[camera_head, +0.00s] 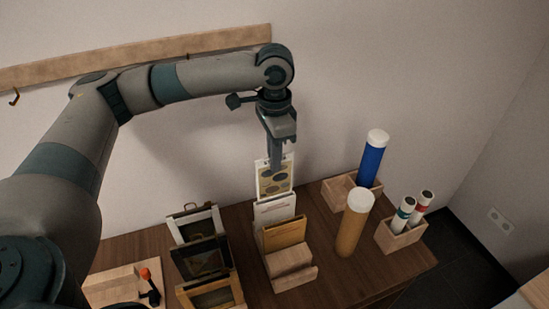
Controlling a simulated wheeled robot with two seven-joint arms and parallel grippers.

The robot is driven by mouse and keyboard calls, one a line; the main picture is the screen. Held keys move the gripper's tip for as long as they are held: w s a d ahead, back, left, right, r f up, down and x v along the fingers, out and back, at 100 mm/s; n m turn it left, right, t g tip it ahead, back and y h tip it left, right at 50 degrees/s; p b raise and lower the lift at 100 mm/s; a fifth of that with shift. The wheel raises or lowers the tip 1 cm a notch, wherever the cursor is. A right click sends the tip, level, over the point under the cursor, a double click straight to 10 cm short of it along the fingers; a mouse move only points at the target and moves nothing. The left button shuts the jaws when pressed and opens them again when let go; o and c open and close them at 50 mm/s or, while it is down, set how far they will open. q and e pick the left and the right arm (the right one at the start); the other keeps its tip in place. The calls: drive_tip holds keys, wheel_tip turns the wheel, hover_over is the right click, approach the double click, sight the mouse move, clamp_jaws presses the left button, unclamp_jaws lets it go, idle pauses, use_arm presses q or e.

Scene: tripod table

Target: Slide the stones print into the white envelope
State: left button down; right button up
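The stones print (273,186), a pale card with dark yellow oval shapes, stands upright by the back wall. My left gripper (277,166) points down from above with its fingers over the top edge of the print and appears shut on it. The white envelope (272,213) stands upright in a wooden holder (292,262), directly below and in front of the print. The print's lower edge meets the envelope's top; whether it is inside or behind the envelope cannot be told. My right gripper is not in view.
A tan envelope (284,233) stands in front in the same holder. Framed pictures (200,257) stand to the left. A brown tube (353,226), a blue tube (372,162) and small white tubes (402,213) in a wooden box stand to the right. The wall is close behind.

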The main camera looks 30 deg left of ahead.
sight(274, 194)
use_arm(q)
drive_tip(key=shift+f, duration=0.25)
drive_tip(key=shift+f+b, duration=0.3)
drive_tip(key=shift+f, duration=5.35)
drive_tip(key=shift+s+f, duration=0.15)
drive_tip(key=shift+f, duration=0.05)
drive_tip(key=c, duration=1.9)
unclamp_jaws()
drive_tip(key=shift+s+f, duration=0.1)
drive_tip(key=shift+f, duration=0.05)
